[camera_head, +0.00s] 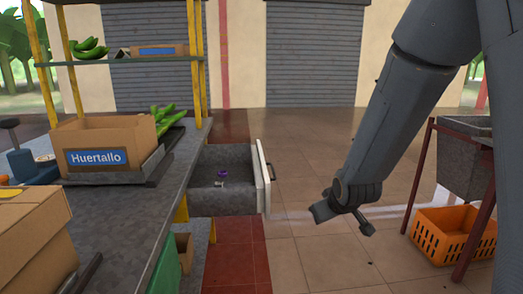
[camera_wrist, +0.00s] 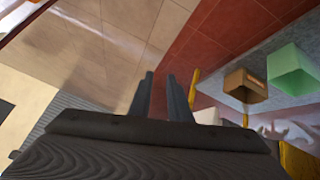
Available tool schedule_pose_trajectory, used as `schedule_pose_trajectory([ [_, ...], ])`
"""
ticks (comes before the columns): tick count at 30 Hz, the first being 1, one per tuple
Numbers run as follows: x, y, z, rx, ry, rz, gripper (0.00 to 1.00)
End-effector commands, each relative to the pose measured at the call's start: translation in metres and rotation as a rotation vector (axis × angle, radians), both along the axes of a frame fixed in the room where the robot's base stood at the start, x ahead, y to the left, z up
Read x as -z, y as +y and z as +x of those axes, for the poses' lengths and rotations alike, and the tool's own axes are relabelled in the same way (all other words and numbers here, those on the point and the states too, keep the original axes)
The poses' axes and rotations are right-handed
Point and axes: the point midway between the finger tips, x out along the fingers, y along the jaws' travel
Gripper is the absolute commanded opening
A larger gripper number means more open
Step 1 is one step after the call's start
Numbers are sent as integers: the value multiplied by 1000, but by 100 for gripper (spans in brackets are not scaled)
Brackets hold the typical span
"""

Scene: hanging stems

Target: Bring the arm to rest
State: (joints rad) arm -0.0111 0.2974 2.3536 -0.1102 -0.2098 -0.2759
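My arm (camera_head: 398,115) reaches down from the upper right in the head view. My gripper (camera_head: 342,221) hangs over the tiled floor, right of the open drawer (camera_head: 225,201) and apart from it. In the wrist view my gripper (camera_wrist: 161,78) shows two dark fingers standing apart, with only floor between them. It holds nothing. A small purple thing (camera_head: 222,174) lies in the drawer.
The workbench (camera_head: 118,220) at left carries a cardboard box labelled Huertallo (camera_head: 97,158), with green bananas (camera_head: 167,119) behind it. An orange crate (camera_head: 455,235) stands under a dark-legged stand at right. The floor (camera_head: 310,165) between is clear.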

Motion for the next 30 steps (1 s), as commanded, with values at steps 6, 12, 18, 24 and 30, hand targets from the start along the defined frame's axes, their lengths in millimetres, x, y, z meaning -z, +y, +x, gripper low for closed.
schedule_pose_trajectory([
  [6,-1,-11,-101,196,250,87,17],
  [12,-1,-12,-177,335,424,140,17],
  [18,-18,15,-215,320,525,141,17],
  [24,-39,42,-245,257,599,122,17],
  [30,-58,64,-276,196,668,102,17],
])
